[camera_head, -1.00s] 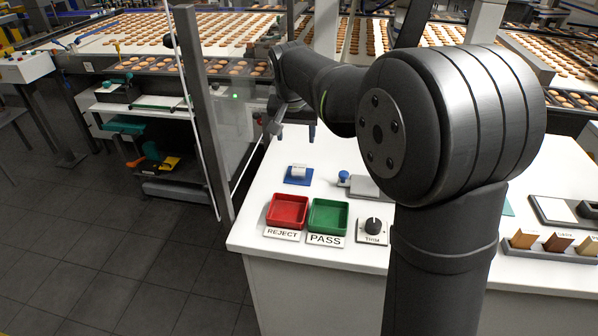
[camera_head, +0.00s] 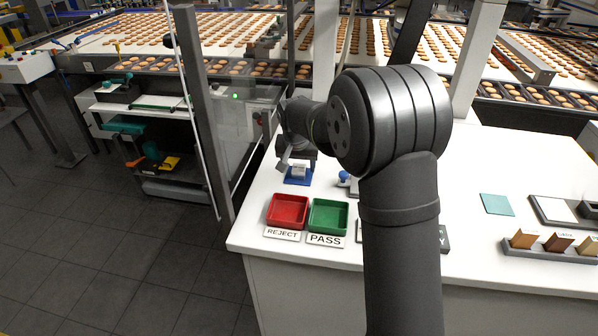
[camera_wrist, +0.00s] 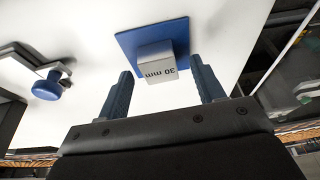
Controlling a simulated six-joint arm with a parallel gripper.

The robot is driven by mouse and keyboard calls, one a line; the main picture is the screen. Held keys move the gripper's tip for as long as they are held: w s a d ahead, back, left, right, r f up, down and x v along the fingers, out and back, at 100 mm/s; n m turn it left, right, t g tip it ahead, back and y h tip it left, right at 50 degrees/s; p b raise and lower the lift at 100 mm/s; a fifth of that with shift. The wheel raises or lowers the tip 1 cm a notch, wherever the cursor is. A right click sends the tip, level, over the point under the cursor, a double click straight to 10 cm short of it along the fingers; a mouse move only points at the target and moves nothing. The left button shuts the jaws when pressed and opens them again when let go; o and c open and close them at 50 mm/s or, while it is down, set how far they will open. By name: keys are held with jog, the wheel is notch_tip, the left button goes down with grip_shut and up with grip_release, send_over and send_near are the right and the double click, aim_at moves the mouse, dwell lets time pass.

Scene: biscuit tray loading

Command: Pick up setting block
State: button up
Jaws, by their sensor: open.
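The setting block (camera_wrist: 157,64) is a pale grey block marked "30 mm", standing on a blue square base (camera_wrist: 128,42) on the white table. In the head view the block (camera_head: 298,170) and its blue base (camera_head: 297,181) sit behind the red tray. My gripper (camera_wrist: 162,82) is open in the wrist view, with one dark finger on each side of the block and a visible gap to it.
The red REJECT tray (camera_head: 288,210) and green PASS tray (camera_head: 328,216) stand at the front. A blue knob (camera_wrist: 47,88) on a grey fixture is close beside the block. A teal pad (camera_head: 497,204) and wooden samples (camera_head: 558,242) lie to the right. A clear panel stands left of the table.

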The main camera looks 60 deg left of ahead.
jog(key=shift+a+f, duration=0.1)
jog(key=shift+f, duration=0.3)
jog(key=c, duration=1.3)
jog(key=shift+r, duration=0.15)
